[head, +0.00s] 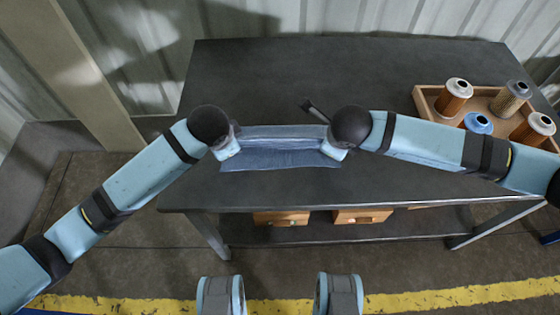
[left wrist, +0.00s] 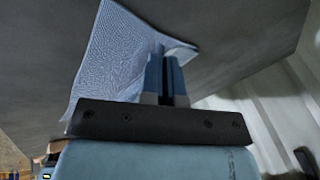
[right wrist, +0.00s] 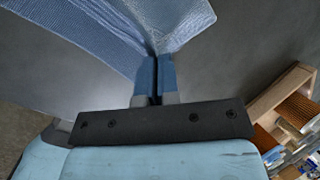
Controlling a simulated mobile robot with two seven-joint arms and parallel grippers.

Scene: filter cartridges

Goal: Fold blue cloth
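The blue cloth (head: 280,160) lies near the front edge of the dark table, with a raised or doubled band across it between my two grippers. My left gripper (head: 230,150) is at the cloth's left side. In the left wrist view its fingers (left wrist: 164,62) are close together with cloth (left wrist: 122,55) at the tips. My right gripper (head: 336,149) is at the cloth's right side. In the right wrist view its fingers (right wrist: 156,58) are nearly together on the cloth (right wrist: 105,30), which spreads from both sides of the tips. The exact pinch points are partly hidden.
A wooden tray (head: 424,104) with several filter cartridges stands at the table's right. A dark, thin-handled object (head: 313,108) lies just behind the cloth, partly hidden by my right gripper. The table (head: 270,75) is clear behind and left. Wooden boxes (head: 281,218) sit on the lower shelf.

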